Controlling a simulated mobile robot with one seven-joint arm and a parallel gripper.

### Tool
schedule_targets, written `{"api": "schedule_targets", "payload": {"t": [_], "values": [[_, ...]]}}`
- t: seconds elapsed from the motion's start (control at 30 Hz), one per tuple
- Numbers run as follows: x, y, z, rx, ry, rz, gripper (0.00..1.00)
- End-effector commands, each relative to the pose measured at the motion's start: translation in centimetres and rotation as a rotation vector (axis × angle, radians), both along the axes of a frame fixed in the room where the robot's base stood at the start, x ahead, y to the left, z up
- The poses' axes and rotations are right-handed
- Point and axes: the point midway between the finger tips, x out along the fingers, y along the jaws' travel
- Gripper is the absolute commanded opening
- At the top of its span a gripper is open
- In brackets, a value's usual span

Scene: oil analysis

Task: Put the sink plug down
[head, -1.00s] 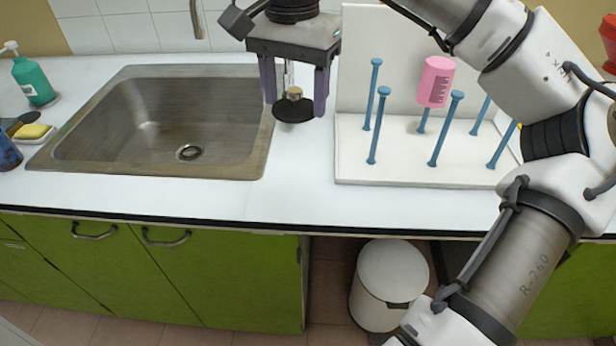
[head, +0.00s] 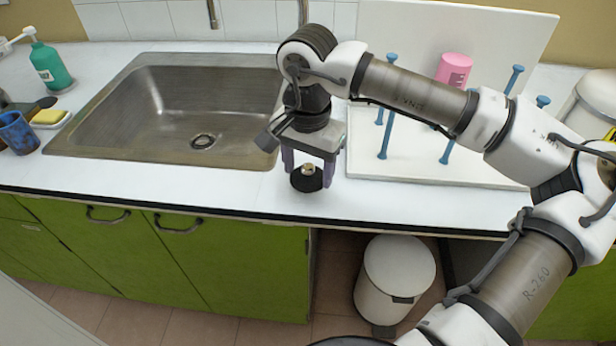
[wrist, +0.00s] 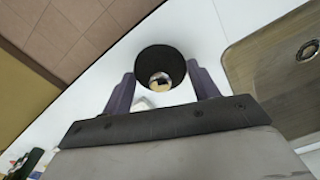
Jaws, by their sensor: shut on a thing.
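The sink plug (head: 307,181) is a round black disc with a small light knob on top. My gripper (head: 308,174) is shut on it, with the purple fingers on either side of the knob. In the head view the plug is over the white counter, right of the sink and close to the counter's front edge. The plug also shows in the wrist view (wrist: 160,66) between the two fingertips (wrist: 163,88). I cannot tell whether its underside touches the counter.
The metal sink (head: 100,165) with its open drain (head: 203,141) is to the left. A white drying rack (head: 400,172) with blue pegs and a pink cup (head: 453,69) stands right. A white bin (head: 396,275) is below. The counter (head: 240,194) before the sink is clear.

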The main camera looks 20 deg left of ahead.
Motion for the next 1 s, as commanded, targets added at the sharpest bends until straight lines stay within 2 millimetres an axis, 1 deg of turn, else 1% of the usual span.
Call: {"api": "schedule_targets", "payload": {"t": [0.1, 0.2, 0.63, 0.67, 0.8, 1.0], "values": [[-0.1, 0.0, -1.8, 0.000, 0.004, 0.001, 0.37], [-0.1, 0.0, -3.1, 0.000, 0.003, 0.001, 0.37], [0.0, 0.0, -3.9, 0.001, 0.001, 0.000, 0.37], [0.0, 0.0, -3.7, 0.001, 0.001, 0.000, 0.64], [0.0, 0.0, -3.7, 0.001, 0.001, 0.000, 0.82], [0.0, 0.0, -3.7, 0.001, 0.001, 0.000, 0.82]]}}
